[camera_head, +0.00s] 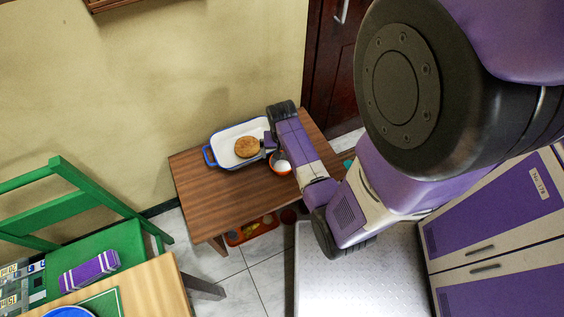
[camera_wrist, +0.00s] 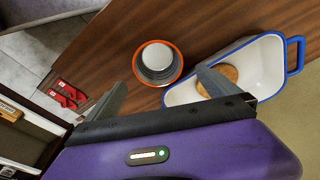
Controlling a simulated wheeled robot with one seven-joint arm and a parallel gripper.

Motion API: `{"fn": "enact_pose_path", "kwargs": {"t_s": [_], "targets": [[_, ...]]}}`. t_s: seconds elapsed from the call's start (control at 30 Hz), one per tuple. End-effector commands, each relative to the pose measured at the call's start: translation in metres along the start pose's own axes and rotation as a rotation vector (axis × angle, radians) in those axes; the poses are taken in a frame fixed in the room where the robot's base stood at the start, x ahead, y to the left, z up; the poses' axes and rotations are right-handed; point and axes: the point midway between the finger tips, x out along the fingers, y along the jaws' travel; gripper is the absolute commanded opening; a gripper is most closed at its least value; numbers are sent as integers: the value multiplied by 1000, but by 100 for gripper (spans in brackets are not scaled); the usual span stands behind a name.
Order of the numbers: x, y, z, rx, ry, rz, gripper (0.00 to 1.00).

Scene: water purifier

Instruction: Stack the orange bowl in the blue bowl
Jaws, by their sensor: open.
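The orange-rimmed bowl (camera_head: 281,171) sits on the brown wooden table, near its right part; its inside looks white in the head view. In the wrist view the orange bowl (camera_wrist: 177,72) shows an orange rim around grey rings and a white round middle. My gripper (camera_wrist: 162,82) is open and empty, its two fingers spread on either side of the bowl's near side; whether they touch it I cannot tell. In the head view my gripper (camera_head: 271,152) is just above the bowl. A blue round thing (camera_head: 68,313), possibly the blue bowl, is cut off at the bottom left edge.
A white, blue-rimmed dish (camera_head: 226,134) with a round brown bread (camera_head: 247,147) stands beside the bowl, close to my gripper. The wooden table (camera_head: 205,194) has free room at front left. A green chair (camera_head: 95,235) is at left. Red shoes (camera_wrist: 66,95) lie on the floor.

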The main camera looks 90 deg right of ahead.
Motion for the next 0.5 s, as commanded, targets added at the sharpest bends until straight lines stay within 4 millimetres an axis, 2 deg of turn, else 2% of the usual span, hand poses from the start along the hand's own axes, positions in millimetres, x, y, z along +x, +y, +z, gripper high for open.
{"fn": "enact_pose_path", "kwargs": {"t_s": [0.37,0.5], "targets": [[38,3,1,6,-7,4,100],[59,5,3,6,-8,4,100]]}}
